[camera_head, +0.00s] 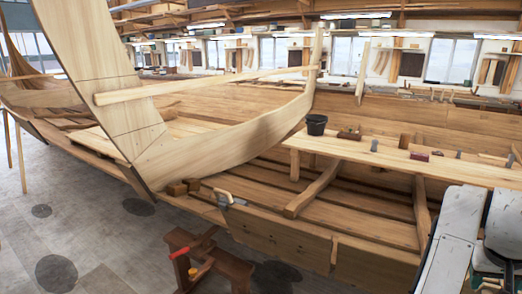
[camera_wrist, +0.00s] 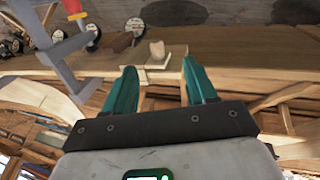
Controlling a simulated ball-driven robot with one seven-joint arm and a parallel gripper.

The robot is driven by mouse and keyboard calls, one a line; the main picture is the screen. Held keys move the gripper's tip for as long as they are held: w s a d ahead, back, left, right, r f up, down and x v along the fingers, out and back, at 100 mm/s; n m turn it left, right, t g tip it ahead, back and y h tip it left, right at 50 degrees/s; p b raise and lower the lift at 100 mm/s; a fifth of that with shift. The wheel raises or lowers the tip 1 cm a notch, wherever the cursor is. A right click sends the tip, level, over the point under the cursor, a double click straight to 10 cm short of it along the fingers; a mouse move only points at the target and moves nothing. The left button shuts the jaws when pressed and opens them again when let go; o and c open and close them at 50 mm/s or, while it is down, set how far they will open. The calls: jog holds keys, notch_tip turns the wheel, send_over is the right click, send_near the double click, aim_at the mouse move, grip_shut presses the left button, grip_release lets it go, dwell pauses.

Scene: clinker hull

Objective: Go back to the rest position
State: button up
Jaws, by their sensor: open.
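My gripper (camera_wrist: 163,82) shows in the wrist view with its two teal fingers spread apart. Nothing is between the fingers. Beyond the fingertips lies a pale wooden board (camera_wrist: 240,62) with a small pale block (camera_wrist: 157,50) on it. In the head view a part of my arm (camera_head: 455,245) fills the lower right corner, and the gripper itself is out of that picture.
A plank bench (camera_head: 420,168) with a black bucket (camera_head: 316,125) and small tools crosses the wooden hull (camera_head: 225,150). A red-handled clamp (camera_wrist: 62,45) is close at the gripper's left. A brown stand (camera_head: 205,258) stands on the floor. Grey floor (camera_head: 90,220) is mostly open at left.

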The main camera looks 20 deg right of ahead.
jog(key=a+f+n, duration=0.3)
jog(key=a+f, duration=0.3)
jog(key=f, duration=0.3)
jog(key=s+a+f+n+y, duration=0.2)
jog(key=s+a+f, duration=0.4)
jog(key=a, duration=0.5)
jog(key=s+a+f+n+y, duration=0.2)
jog(key=s+a+f, duration=0.4)
jog(key=a+f, duration=0.4)
jog(key=shift+s+a+f+n+y, duration=0.15)
jog(key=shift+s+a+n+y, duration=0.25)
jog(key=shift+a+n, duration=0.35)
